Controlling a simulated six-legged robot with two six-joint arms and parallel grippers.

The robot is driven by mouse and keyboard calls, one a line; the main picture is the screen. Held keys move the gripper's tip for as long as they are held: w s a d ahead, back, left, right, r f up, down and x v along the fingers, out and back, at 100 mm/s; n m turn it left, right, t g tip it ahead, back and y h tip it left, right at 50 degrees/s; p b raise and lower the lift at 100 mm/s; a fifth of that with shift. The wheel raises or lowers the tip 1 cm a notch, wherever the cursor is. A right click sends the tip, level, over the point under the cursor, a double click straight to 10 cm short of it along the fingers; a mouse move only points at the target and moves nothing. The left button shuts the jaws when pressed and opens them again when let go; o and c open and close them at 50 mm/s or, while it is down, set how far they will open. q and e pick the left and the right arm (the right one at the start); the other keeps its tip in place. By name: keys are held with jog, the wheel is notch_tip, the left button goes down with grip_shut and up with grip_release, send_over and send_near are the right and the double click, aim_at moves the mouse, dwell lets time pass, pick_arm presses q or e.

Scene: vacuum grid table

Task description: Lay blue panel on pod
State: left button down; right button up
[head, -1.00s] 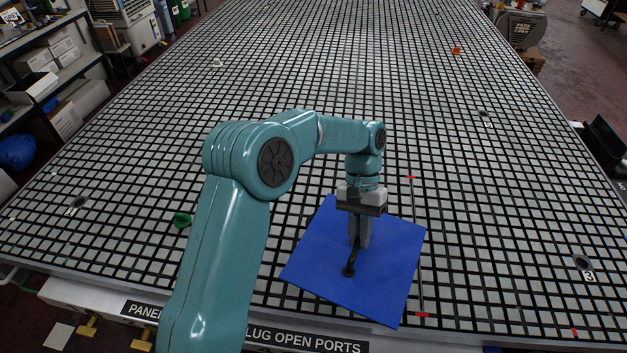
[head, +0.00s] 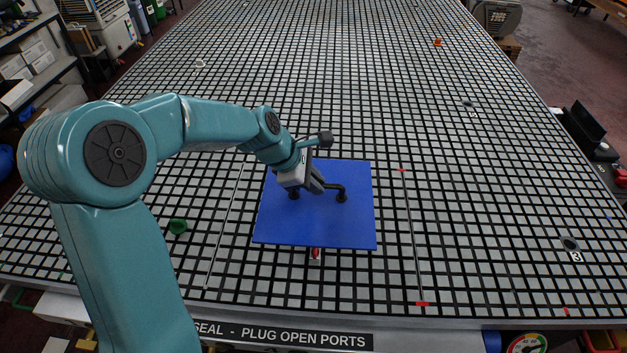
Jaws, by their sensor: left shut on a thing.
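The blue panel (head: 338,222) is a flat square with a black handle (head: 341,195) on its top. It lies about level over the front middle of the grid table. My left gripper (head: 318,190) is shut on the handle, coming in tilted from the upper left. A small red and white part (head: 315,256) shows just past the panel's front edge, perhaps part of the pod. The rest of the pod is hidden, presumably under the panel. I cannot tell whether the panel touches what is beneath it. My right gripper is not in view.
A thin line with red ends (head: 413,240) runs right of the panel, and a grey one (head: 225,225) runs left. A green plug (head: 177,227) sits left. Dark ports (head: 571,244) show on the right. The far grid is mostly clear.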

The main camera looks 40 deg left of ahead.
aim_at(309, 199)
pick_arm(q)
jog(key=shift+w, duration=0.15)
jog(key=shift+a+f, duration=0.1)
jog(key=shift+f, duration=0.05)
jog(key=shift+s+f+b, duration=0.2)
jog(key=shift+f+b, duration=0.25)
jog(key=shift+b, duration=0.1)
notch_tip(309, 199, down, 6)
jog(key=b, duration=0.4)
jog(key=shift+r, duration=0.1)
jog(key=shift+w+f, duration=0.15)
jog(key=shift+f, duration=0.2)
jog(key=shift+r, duration=0.1)
jog(key=shift+f+b, duration=0.6)
jog(key=shift+f, duration=0.15)
jog(key=c, duration=1.1)
grip_release()
